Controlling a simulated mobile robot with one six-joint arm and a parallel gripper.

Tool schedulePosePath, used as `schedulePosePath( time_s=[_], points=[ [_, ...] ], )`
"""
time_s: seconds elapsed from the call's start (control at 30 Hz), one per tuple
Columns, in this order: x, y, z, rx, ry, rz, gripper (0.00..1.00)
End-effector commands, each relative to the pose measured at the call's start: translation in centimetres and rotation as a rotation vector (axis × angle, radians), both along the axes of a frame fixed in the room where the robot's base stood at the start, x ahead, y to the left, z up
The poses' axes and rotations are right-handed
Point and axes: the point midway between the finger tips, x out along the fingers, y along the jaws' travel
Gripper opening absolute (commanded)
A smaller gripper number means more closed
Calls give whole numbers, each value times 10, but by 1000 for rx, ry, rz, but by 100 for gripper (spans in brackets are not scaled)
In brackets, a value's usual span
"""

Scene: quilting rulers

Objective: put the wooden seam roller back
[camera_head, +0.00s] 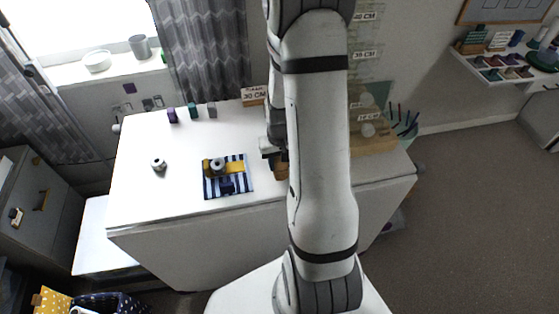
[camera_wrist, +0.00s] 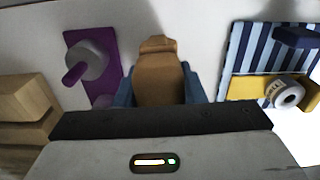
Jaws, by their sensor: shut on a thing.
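My gripper (camera_wrist: 160,92) has its dark blue fingers closed on both sides of a brown wooden piece, which looks like the wooden seam roller (camera_wrist: 160,72). Its rounded top shows between the fingers; its lower part is hidden behind the dark gripper body. In the head view my gripper is over the white table (camera_head: 150,195), partly hidden by my arm, and the brown roller (camera_head: 281,170) shows just beside the arm. I cannot tell whether the roller touches the table.
A striped cloth (camera_head: 240,186) with yellow and navy pieces and a tape roll lies left of my gripper. A purple piece with a grey cylinder (camera_wrist: 90,60) and wooden blocks (camera_wrist: 22,105) lie left in the wrist view. Clear rulers (camera_head: 366,55) stand right of my arm.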

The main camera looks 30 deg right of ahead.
Motion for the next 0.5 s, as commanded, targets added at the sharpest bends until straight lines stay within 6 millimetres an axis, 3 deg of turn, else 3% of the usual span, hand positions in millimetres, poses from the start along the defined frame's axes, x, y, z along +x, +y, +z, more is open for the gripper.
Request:
schedulePosePath(
  time_s=[0.2,0.23,0.5],
  points=[
    [0,0,-6,0,0,1,12],
    [0,0,-5,0,0,1,38],
    [0,1,-4,0,0,1,58]
  ],
)
